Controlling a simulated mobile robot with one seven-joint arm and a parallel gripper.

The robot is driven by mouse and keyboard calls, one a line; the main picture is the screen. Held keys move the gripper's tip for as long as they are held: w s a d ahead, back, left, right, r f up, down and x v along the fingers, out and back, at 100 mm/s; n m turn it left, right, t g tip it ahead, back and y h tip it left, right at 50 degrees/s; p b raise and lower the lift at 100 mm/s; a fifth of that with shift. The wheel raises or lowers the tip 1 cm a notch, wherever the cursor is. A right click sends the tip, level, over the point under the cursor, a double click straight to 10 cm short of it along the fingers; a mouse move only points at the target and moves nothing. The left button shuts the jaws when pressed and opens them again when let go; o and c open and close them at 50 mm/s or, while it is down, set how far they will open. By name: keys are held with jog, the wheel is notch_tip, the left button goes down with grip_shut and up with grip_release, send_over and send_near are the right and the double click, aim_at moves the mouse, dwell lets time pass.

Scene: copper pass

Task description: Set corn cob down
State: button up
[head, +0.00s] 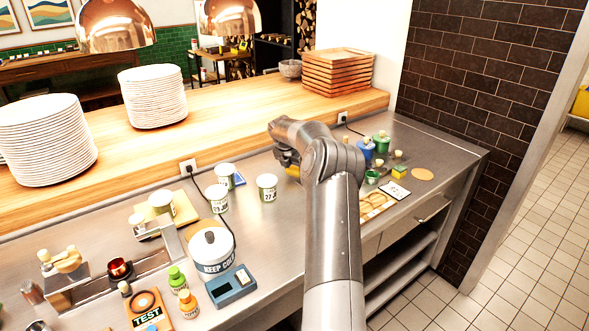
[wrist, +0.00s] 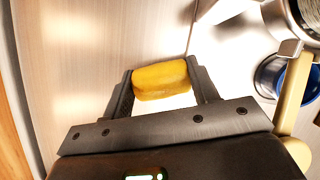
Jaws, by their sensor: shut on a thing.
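The corn cob (wrist: 160,80) is a short yellow piece between the two dark fingers of my gripper (wrist: 163,88) in the wrist view. The fingers are shut on its two ends. In the head view my gripper (head: 288,160) is over the back part of the steel counter (head: 300,235), and my arm hides most of it. A bit of the yellow corn cob (head: 292,171) shows below it. In the wrist view the counter surface (wrist: 90,50) lies beyond the cob; I cannot tell whether the cob touches it.
Green and blue pots (head: 381,142) stand right of my gripper. White cups (head: 267,187) and a KEEP COLD container (head: 211,250) stand to the left. A board with yellow rings (head: 374,205) lies at the front right. A wooden ledge (head: 240,110) runs behind, with stacked plates (head: 153,95).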

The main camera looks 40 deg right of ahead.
jog(key=shift+f, duration=0.2)
jog(key=o, duration=1)
